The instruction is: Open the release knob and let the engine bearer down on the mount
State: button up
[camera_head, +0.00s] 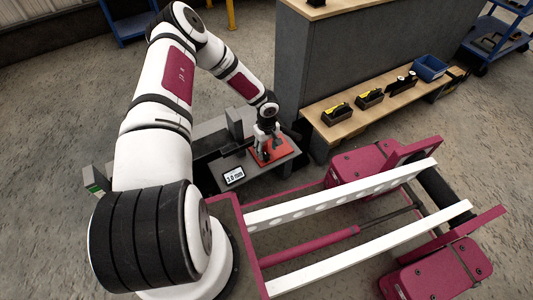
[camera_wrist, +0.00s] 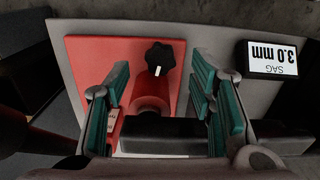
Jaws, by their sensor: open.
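The release knob (camera_wrist: 160,57) is a black lobed knob with a white mark pointing toward the bottom of the wrist view. It stands on a red plate (camera_wrist: 90,62), whose red surface also shows in the head view (camera_head: 279,153). My gripper (camera_wrist: 160,80) is open, its teal-padded fingers apart on either side of the knob's line, with nothing visibly held. In the head view my gripper (camera_head: 268,138) is over the red plate and hides the knob. A black bar (camera_wrist: 160,130) crosses between the fingers in the wrist view; I cannot tell whether it is the engine bearer or the mount.
A small display (camera_wrist: 272,59) reads "SAG 3.0 mm"; it also sits on the grey bench (camera_head: 205,172). A maroon frame with white rails (camera_head: 350,205) fills the right foreground. A wooden shelf (camera_head: 345,125) holds several items and a blue bin (camera_head: 430,67).

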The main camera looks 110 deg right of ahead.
aim_at(267, 156)
notch_tip(267, 156, up, 8)
dwell(0.7)
jog(key=shift+a, duration=0.1)
